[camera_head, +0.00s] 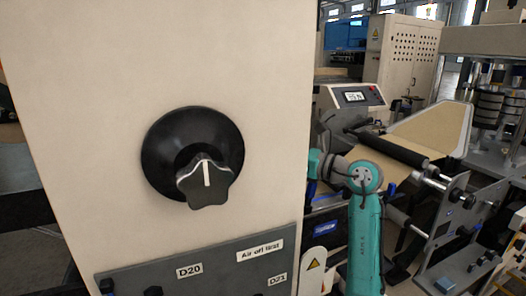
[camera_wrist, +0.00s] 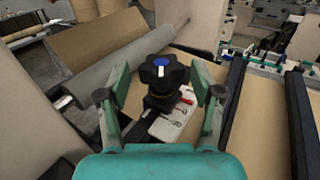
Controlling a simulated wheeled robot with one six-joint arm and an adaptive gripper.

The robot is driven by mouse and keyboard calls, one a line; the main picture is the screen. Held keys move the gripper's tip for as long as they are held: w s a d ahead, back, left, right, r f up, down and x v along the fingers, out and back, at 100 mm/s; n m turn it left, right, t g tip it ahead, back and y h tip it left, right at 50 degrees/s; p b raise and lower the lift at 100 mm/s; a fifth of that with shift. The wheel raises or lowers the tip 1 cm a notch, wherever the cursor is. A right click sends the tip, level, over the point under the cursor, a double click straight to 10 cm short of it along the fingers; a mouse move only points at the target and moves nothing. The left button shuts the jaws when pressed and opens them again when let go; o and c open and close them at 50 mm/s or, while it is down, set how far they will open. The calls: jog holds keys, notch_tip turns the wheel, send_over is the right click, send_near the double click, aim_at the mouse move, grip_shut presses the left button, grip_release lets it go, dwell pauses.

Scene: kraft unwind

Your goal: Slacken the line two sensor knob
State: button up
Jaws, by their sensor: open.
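In the wrist view a black lobed knob (camera_wrist: 176,74) with a blue and white cap stands on a dark bracket. My gripper (camera_wrist: 161,93) is open, with one finger to the left of this knob and one to the right, both apart from it in the picture. A whitish card with small red and dark marks (camera_wrist: 172,118) lies beside the bracket. In the head view a large black knob with a white pointer line (camera_head: 206,182) sits on a pale cabinet. No readable label names either knob as line two. My gripper cannot be made out in the head view.
The pale cabinet (camera_head: 100,80) fills the left of the head view; its grey plate (camera_head: 215,262) reads D20, D21 and "Air off first". A display console (camera_head: 355,97) and rollers stand behind my teal arm. A large grey roller (camera_wrist: 110,65) lies left of the gripper.

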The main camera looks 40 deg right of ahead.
jog(key=shift+x, duration=2.3)
jog(key=shift+d, duration=0.1)
